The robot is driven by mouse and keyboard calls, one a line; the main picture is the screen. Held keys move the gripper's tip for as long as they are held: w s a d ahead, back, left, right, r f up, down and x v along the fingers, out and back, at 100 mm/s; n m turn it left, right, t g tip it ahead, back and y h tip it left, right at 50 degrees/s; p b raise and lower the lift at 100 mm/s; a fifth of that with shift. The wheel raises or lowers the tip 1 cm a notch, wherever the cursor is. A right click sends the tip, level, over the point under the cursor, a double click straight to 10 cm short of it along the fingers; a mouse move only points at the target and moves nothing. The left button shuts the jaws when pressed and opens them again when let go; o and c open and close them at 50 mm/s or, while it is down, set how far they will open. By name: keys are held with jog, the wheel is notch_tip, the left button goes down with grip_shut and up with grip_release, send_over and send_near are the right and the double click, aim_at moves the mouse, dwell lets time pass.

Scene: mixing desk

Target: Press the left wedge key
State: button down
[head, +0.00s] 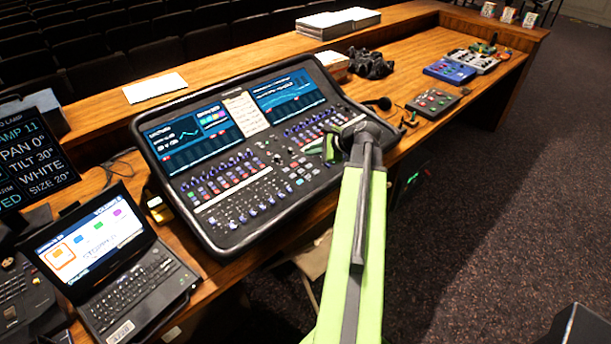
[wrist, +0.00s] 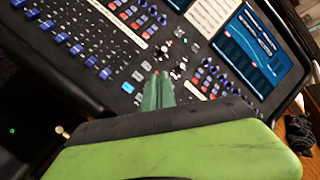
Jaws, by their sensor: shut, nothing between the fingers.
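The mixing desk (head: 247,217) is a large dark console with two blue screens, faders and small lit keys. It also shows in the wrist view (wrist: 200,58). My gripper (head: 328,150) is over the right half of the console, shut and empty. In the wrist view my gripper's green fingers (wrist: 158,88) point at the key area between the fader banks. Small pale blue keys (wrist: 137,76) lie just left of the fingertips. Labels are too small to read, so I cannot tell which key is the left wedge key. Contact with the panel cannot be told.
An open laptop (head: 125,262) stands left of the console, beside a dark text screen (head: 35,155). Headphones (head: 370,64), a black box with coloured buttons (head: 433,103) and a blue box (head: 450,71) lie to the right. A gooseneck lamp or microphone head (head: 378,103) stands near the console's right edge.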

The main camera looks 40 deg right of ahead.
aim_at(308, 177)
jog(key=shift+d, duration=0.1)
jog(key=f+b, duration=0.8)
jog(key=shift+w+d+f+b, duration=0.2)
jog(key=shift+w+f+b, duration=0.05)
jog(key=shift+f+b, duration=0.15)
dwell(1.7)
jog(key=shift+f+b, duration=0.4)
jog(key=shift+f, duration=0.05)
jog(key=shift+f+b, duration=0.35)
dwell(0.4)
jog(key=shift+r, duration=0.15)
jog(key=shift+r+p, duration=0.65)
jog(key=shift+p, duration=0.15)
